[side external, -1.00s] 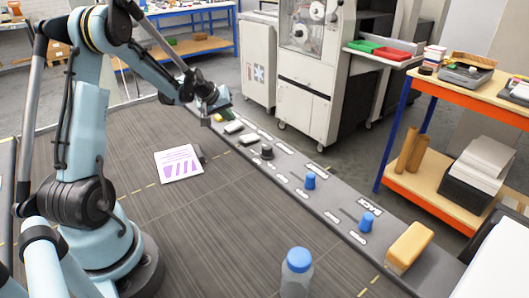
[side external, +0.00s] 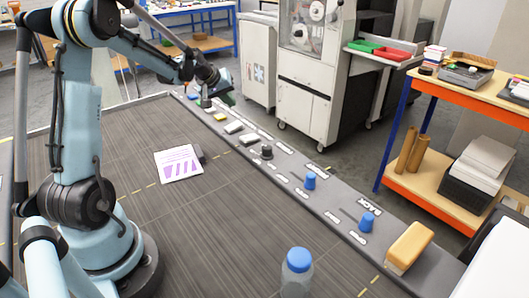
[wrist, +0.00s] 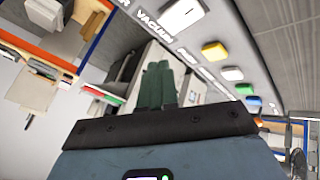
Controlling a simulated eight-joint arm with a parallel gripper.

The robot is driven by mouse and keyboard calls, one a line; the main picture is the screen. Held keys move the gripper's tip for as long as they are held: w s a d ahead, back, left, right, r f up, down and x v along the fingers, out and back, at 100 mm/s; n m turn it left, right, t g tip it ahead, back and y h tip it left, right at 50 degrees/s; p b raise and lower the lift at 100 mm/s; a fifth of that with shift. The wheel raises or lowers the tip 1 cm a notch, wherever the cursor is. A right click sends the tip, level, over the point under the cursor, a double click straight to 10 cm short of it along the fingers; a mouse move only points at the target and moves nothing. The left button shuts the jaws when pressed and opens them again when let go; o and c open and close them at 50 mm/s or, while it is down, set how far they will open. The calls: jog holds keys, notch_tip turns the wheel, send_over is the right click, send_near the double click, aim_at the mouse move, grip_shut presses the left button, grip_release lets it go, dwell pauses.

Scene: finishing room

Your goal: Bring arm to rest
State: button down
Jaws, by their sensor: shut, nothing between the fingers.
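My light-blue arm reaches over the far end of the grey control strip in the side external view. My gripper (side external: 227,97) has green fingers and hangs above that end, apart from the strip as far as I can tell. In the wrist view the green fingers of my gripper (wrist: 158,84) lie side by side, closed, with nothing between them.
The control strip (side external: 330,210) carries blue knobs (side external: 367,221), a yellow button (side external: 220,117) and white switches (side external: 234,127). A purple-striped sheet (side external: 179,164), a blue-capped bottle (side external: 297,272) and a tan block (side external: 409,247) are nearby. A white machine (side external: 306,85) stands behind.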

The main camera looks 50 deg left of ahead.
jog(key=shift+d, duration=0.1)
jog(key=s+d+r+m+h, duration=0.1)
jog(key=s+d+r+m, duration=0.15)
jog(key=d, duration=0.65)
jog(key=s+d+r+m, duration=0.2)
jog(key=d+r+m, duration=0.15)
jog(key=d, duration=0.55)
jog(key=s+d+f+m, duration=0.1)
jog(key=s+d+m, duration=0.4)
jog(key=s+d, duration=0.6)
jog(key=shift+d+f+h, duration=0.25)
jog(key=shift+d+h, duration=0.15)
jog(key=shift+d, duration=0.15)
